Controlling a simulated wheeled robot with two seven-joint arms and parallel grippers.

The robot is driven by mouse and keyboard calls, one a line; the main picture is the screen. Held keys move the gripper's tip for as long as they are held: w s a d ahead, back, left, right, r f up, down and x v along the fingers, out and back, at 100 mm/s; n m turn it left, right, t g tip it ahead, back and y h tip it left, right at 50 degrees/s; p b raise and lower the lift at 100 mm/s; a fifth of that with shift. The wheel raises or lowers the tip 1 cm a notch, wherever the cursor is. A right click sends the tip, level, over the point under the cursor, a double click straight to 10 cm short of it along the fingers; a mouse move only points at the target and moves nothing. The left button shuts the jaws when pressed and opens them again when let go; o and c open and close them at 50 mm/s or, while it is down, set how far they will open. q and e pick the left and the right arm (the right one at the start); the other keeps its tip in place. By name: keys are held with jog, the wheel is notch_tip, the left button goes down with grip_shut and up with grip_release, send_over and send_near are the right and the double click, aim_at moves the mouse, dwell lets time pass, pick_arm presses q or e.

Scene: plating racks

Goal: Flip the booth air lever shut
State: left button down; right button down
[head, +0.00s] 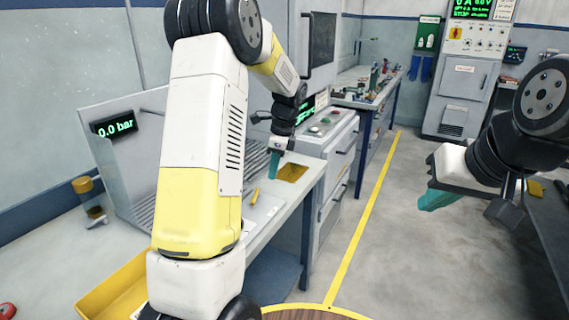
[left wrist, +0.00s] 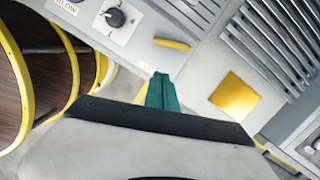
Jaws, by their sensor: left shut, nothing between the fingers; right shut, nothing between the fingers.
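A small yellow bar (head: 255,197), which looks like the air lever, is on the pale panel at the front of the booth bench. It also shows in the left wrist view (left wrist: 172,44), just beyond my teal fingertips and apart from them. The booth display (head: 115,125) reads 0.0 bar. My left gripper (head: 274,165) is shut and empty, above the bench near a yellow square (head: 292,173), beyond the bar. My left fingers show in the wrist view (left wrist: 161,92). My right gripper (head: 440,196) is shut and empty at the right, over the floor, away from the booth.
A black knob (left wrist: 115,17) is on the panel beside the bar. Slatted grille (left wrist: 270,38) covers the booth bed. A yellow tray (head: 112,287) is at the lower left. A grey cabinet (head: 336,140) with buttons stands past the bench. The floor aisle is clear.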

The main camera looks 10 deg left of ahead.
aim_at(254, 198)
pick_arm(q)
jog(key=f, duration=0.3)
jog(key=a+f, duration=0.1)
jog(key=f, duration=0.1)
jog(key=shift+s+f, duration=0.1)
jog(key=shift+f, duration=0.3)
jog(key=a+f, duration=0.2)
jog(key=a, duration=0.1)
jog(key=shift+s+a+f, duration=0.1)
jog(key=shift+a+f, duration=0.1)
jog(key=shift+a, duration=0.05)
jog(key=shift+s+a+m+t, duration=0.15)
jog(key=shift+a+m, duration=0.25)
jog(key=shift+m, duration=0.35)
jog(key=shift+s+a+m+t, duration=0.15)
jog(key=shift+a+m, duration=0.25)
jog(key=shift+m, duration=0.35)
